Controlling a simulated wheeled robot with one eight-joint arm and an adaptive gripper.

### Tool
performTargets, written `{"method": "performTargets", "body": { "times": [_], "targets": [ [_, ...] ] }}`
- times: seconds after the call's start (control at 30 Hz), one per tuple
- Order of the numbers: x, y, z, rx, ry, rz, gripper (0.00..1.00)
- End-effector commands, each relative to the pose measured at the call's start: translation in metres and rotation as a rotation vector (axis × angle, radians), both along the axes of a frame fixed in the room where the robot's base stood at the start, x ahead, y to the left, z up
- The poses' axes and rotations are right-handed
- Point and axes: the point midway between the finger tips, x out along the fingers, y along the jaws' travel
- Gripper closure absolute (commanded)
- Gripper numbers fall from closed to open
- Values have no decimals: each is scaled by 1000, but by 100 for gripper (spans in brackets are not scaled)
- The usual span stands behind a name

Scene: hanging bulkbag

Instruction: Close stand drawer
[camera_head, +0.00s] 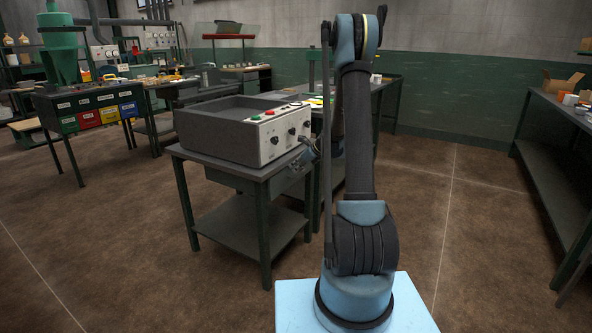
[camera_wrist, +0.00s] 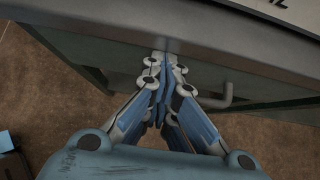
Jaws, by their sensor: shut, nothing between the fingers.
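The stand (camera_head: 262,172) is a dark grey metal table with a lower shelf, left of my arm in the head view. Its drawer (camera_head: 285,180) sits under the top on the side facing my arm. In the wrist view the drawer front (camera_wrist: 110,50) runs below the edge of the top, with a bent bar handle (camera_wrist: 228,97) right of my fingers. My gripper (camera_wrist: 165,62) is shut and empty, its fingertips at the drawer front, left of the handle. Whether they touch it, and how far the drawer stands out, I cannot tell. In the head view my arm partly hides this area.
A grey control box (camera_head: 235,132) with knobs and buttons stands on the stand. A workbench (camera_head: 385,85) is behind my arm, and another bench (camera_head: 545,150) stands at the right. The brown floor (camera_head: 455,230) between is clear.

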Motion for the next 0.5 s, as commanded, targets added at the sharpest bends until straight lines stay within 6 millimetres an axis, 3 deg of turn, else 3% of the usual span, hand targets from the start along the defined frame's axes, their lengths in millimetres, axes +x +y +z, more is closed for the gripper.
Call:
{"method": "performTargets", "body": {
  "times": [0.23,0.5],
  "targets": [
    [-16,-32,0,0,1,-2,100],
    [-36,-61,35,-2,3,-4,100]
  ]
}}
